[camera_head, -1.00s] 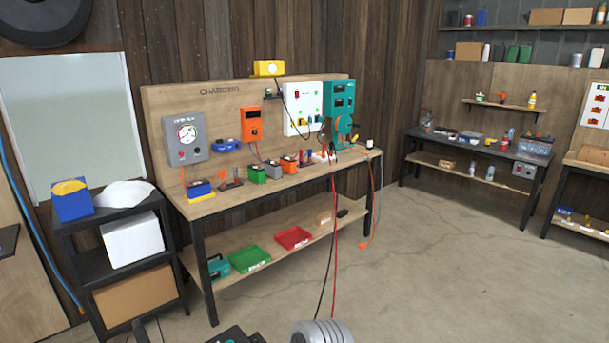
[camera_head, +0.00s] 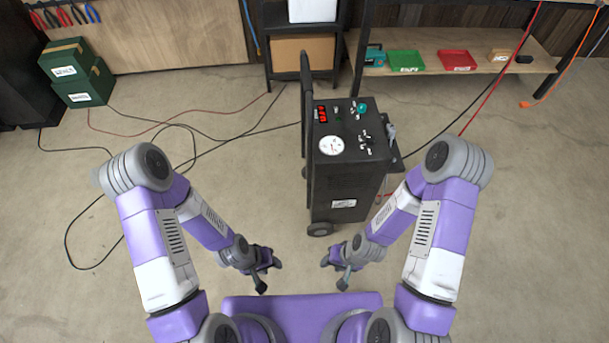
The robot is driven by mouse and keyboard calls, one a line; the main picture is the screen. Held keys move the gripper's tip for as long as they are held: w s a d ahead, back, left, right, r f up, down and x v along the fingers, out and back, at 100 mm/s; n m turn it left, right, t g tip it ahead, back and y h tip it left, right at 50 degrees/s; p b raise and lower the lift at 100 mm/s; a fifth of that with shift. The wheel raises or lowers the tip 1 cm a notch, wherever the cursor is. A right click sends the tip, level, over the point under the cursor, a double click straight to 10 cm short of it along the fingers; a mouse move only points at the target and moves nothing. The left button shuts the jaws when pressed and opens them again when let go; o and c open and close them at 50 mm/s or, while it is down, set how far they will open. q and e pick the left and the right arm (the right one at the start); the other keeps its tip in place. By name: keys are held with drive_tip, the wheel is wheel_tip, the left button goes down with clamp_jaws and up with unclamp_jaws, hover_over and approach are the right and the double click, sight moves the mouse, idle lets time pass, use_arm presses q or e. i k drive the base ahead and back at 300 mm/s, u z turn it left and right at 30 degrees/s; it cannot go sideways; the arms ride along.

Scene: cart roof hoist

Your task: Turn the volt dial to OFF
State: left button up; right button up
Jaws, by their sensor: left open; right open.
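A black wheeled charger cart (camera_head: 345,180) stands on the floor in the middle of the head view. Its top panel carries a red display (camera_head: 321,113), a white round gauge (camera_head: 331,145), a teal knob (camera_head: 362,108) and a black dial (camera_head: 366,138) with small white labels around it. The labels are too small to read, so I cannot tell which knob is the volt dial or its setting. My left gripper (camera_head: 269,276) and my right gripper (camera_head: 334,274) are open and empty, in front of the cart and apart from it.
A tall black handle (camera_head: 306,110) rises at the cart's left side. Cables (camera_head: 150,130) lie across the floor at left. Green boxes (camera_head: 75,70) stand at the back left. The workbench's lower shelf (camera_head: 480,40) is behind. Floor on both sides is mostly free.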

sight(370, 140)
drive_tip(key=u, duration=0.85)
drive_tip(key=i, duration=0.65)
drive_tip(key=z, duration=1.25)
